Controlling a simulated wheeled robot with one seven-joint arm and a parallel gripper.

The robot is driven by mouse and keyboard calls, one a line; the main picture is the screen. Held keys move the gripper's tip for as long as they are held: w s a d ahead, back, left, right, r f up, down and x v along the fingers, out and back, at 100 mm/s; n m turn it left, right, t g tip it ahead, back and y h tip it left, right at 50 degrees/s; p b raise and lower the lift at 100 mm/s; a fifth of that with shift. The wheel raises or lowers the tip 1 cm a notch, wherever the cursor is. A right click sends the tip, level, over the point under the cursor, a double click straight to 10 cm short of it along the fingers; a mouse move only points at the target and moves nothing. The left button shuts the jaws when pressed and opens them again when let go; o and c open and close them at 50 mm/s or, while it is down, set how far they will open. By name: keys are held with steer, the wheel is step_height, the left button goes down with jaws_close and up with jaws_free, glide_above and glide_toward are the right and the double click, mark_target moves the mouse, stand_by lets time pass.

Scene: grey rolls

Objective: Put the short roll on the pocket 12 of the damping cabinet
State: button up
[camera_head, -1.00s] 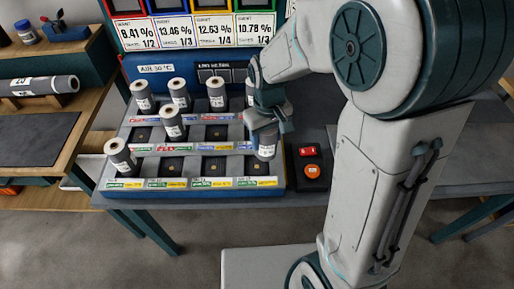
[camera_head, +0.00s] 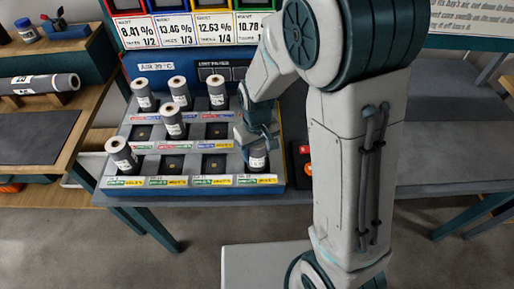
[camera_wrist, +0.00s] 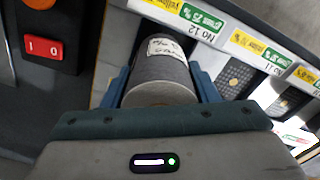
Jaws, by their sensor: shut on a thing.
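The short grey roll (camera_wrist: 162,75) with a white label is upright between my gripper's blue fingers (camera_wrist: 162,88) in the wrist view. In the head view my gripper (camera_head: 258,140) is shut around the roll (camera_head: 257,158) at the right end of the cabinet's front row. The damping cabinet (camera_head: 108,185) is a blue-edged board of pocket rows. The "NO 12" label (camera_wrist: 188,30) lies right beyond the roll in the wrist view. The roll covers pocket 12, so I cannot tell whether its base is seated or slightly above.
Other rolls stand in the back row (camera_head: 180,93), middle row (camera_head: 173,122) and front left (camera_head: 121,155). Two front pockets (camera_head: 213,164) to the left of my gripper are empty. A red switch box (camera_wrist: 42,48) stands close beside the cabinet.

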steer(key=o, duration=1.1)
step_height(320, 180, up, 12)
steer(key=shift+r, duration=0.2)
steer(key=s+d+r+m+t, duration=0.3)
steer(key=s+d+r+m, duration=0.1)
steer(key=s+d, duration=0.8)
steer(key=shift+s+r+m, duration=0.15)
steer(key=shift+s+m, duration=0.25)
steer(key=shift+m, duration=0.1)
